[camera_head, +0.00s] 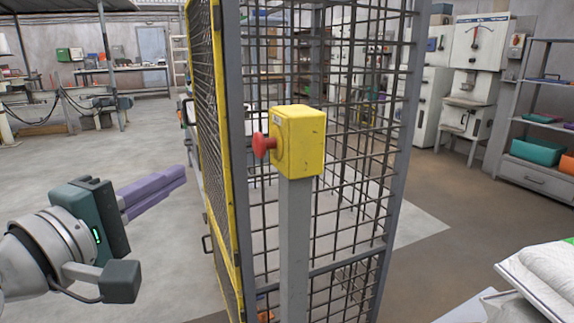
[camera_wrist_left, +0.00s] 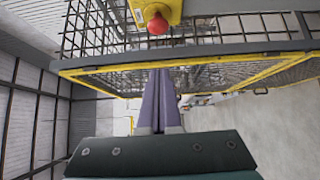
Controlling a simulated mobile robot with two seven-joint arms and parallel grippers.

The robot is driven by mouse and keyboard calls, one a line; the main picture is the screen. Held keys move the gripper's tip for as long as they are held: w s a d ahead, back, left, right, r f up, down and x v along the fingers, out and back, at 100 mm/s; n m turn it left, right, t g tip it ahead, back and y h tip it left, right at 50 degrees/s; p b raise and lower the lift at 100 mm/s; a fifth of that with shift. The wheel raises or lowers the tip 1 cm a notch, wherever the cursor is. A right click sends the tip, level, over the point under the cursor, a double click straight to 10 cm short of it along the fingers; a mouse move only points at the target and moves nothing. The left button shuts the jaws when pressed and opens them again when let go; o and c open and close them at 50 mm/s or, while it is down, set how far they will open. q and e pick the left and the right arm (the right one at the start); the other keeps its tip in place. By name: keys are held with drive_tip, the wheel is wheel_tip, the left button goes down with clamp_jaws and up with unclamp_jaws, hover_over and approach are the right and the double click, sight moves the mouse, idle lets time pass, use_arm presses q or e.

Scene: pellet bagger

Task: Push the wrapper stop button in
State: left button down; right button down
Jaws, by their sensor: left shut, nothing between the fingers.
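The wrapper stop button (camera_head: 264,145) is a red mushroom knob on the left face of a yellow box (camera_head: 300,142), which sits on a grey post (camera_head: 294,240). My left gripper (camera_head: 184,172) is shut and empty, its purple fingers pointing right toward the post. It is left of the button and a little lower, with a clear gap between them. In the left wrist view the red button (camera_wrist_left: 157,22) shows at the top, beyond the closed fingertips (camera_wrist_left: 160,72), with part of the yellow box (camera_wrist_left: 168,8). My right gripper is in neither view.
A mesh cage with grey posts (camera_head: 396,150) stands right behind the box. Its yellow-framed mesh panel (camera_head: 212,110) runs along the left side. White sacks (camera_head: 545,280) lie at the lower right. The floor at left is open.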

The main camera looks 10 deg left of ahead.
use_arm(q)
drive_tip(key=shift+s, duration=0.1)
drive_tip(key=b, duration=0.3)
approach(253, 144)
drive_tip(key=w+a, duration=0.2)
drive_tip(key=w, duration=0.2)
drive_tip(key=shift+w+d, duration=0.4)
drive_tip(key=shift+d, duration=0.2)
drive_tip(key=shift+w+d, duration=0.35)
drive_tip(key=shift+d, duration=0.25)
drive_tip(key=shift+w+d, duration=0.2)
drive_tip(key=shift+d, duration=0.05)
